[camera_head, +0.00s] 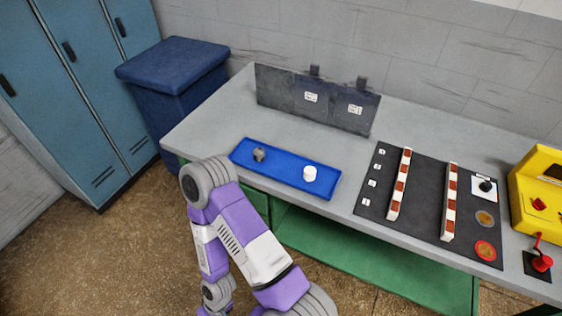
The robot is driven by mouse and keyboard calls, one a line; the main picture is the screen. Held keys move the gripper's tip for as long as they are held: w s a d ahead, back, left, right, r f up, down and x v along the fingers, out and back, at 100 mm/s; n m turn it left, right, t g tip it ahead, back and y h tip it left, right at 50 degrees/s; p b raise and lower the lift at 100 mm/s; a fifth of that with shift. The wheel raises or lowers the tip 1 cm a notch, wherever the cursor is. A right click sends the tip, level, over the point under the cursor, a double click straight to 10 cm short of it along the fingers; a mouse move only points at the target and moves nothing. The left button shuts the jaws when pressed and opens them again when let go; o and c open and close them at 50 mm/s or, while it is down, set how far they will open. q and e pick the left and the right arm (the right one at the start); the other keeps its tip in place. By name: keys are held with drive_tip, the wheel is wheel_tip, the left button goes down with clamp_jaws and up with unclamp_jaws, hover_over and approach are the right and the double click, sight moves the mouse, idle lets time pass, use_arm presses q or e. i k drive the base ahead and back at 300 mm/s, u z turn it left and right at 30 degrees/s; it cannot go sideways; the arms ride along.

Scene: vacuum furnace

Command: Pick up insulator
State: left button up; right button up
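A small white cylinder (309,174), which looks like the insulator, stands on the right part of a blue tray (283,177). A small dark grey metal piece (258,154) sits near the left end of the same tray. One of my purple and grey arms comes up from the bottom, bends near the tray's front left corner and runs back down. Neither gripper shows in the picture. The arm's bend is close to the tray, and I cannot tell whether they touch.
The tray lies on a grey table (220,130) with a dark upright panel (316,100) behind. To the right are a black board (425,207) with two red-and-white strips and a yellow device (540,190). A blue bin (175,62) and lockers stand left.

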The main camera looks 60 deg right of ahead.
sight(309, 174)
drive_tip(key=i, duration=0.35)
drive_tip(key=z, duration=0.95)
